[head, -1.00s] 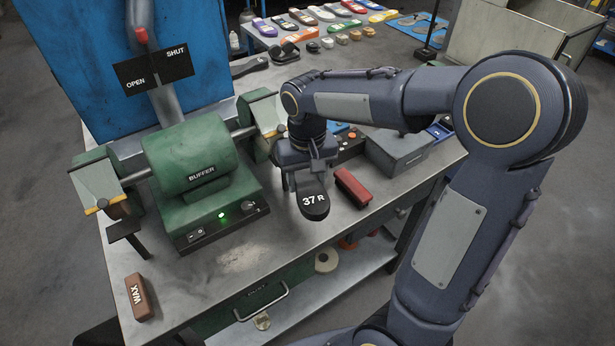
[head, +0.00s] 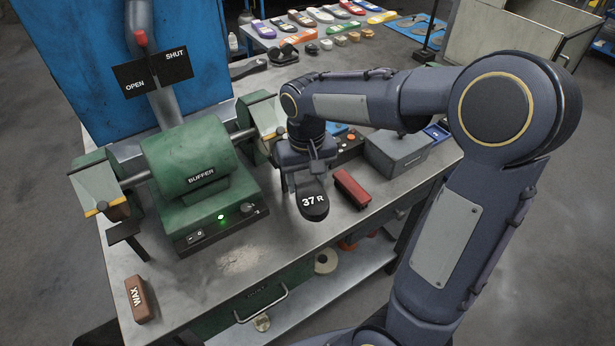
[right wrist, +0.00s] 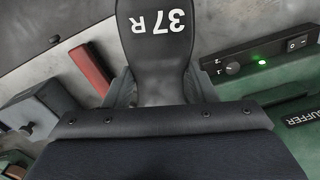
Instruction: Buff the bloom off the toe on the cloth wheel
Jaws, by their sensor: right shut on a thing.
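A black sole marked 37 R (head: 314,203) is held in my right gripper (head: 309,180), its marked end pointing toward the bench's front edge. In the right wrist view the sole (right wrist: 155,45) runs up out of the frame from between the fingers. The green buffer (head: 190,165) stands to the left with its green lamp lit. A guarded wheel housing sits at each end of its shaft, the left one (head: 98,185) and the right one (head: 262,115). The sole is apart from both. The cloth wheel itself is hard to make out. My left gripper is not in view.
A red block (head: 351,188) lies just right of the sole, and a grey box (head: 398,152) stands behind it. A brown WAX bar (head: 139,298) lies at the front left. The bench front (head: 235,262) is clear apart from a pale dusty patch.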

